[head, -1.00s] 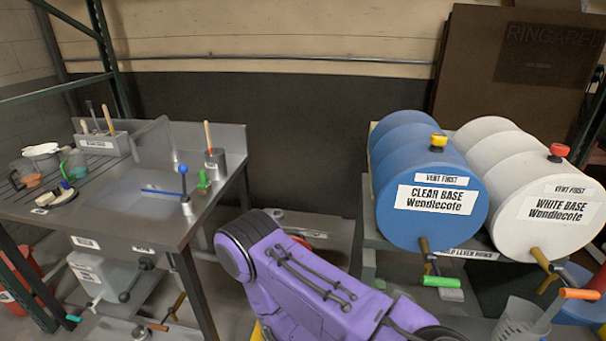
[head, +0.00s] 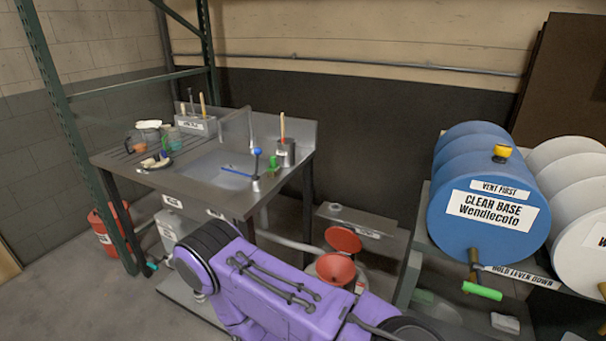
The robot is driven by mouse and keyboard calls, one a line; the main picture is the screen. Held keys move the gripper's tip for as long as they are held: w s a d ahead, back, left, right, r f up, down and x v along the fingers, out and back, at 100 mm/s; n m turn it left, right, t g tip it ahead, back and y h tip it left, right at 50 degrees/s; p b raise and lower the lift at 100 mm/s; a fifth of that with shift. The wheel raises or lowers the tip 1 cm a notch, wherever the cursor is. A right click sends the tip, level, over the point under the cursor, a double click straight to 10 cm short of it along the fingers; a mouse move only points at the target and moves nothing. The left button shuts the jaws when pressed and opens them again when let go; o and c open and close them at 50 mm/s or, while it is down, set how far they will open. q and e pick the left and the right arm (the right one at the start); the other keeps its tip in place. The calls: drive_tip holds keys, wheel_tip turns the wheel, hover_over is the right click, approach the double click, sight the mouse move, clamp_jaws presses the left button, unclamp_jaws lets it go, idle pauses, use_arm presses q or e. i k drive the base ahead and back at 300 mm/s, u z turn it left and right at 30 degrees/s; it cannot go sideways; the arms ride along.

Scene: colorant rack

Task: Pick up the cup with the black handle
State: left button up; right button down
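Two small cups stand on the ribbed drainboard at the left of the metal sink table. One is a clear cup with brownish-orange content (head: 136,147), with something dark at its left side that may be a handle. The other is a greenish cup (head: 174,142). They are too small to tell for sure which has the black handle. My purple arm crosses the bottom middle, well short of the cups. Neither gripper is in view.
The sink table (head: 240,200) has a tool block (head: 196,126) at its back. A green rack post (head: 70,130) stands at its left. A red funnel (head: 336,268) is low behind my arm. The blue drum (head: 485,230) and white drum (head: 578,245) stand at right.

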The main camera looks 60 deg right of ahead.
sight(138, 139)
drive_tip(key=u, duration=0.1)
drive_tip(key=i, duration=0.75)
drive_tip(key=z, duration=2.75)
drive_tip(key=i, duration=0.45)
drive_tip(key=z, duration=0.1)
drive_tip(key=k, duration=1)
drive_tip(key=z, duration=0.9)
drive_tip(key=i, duration=0.8)
drive_tip(key=u, duration=0.6)
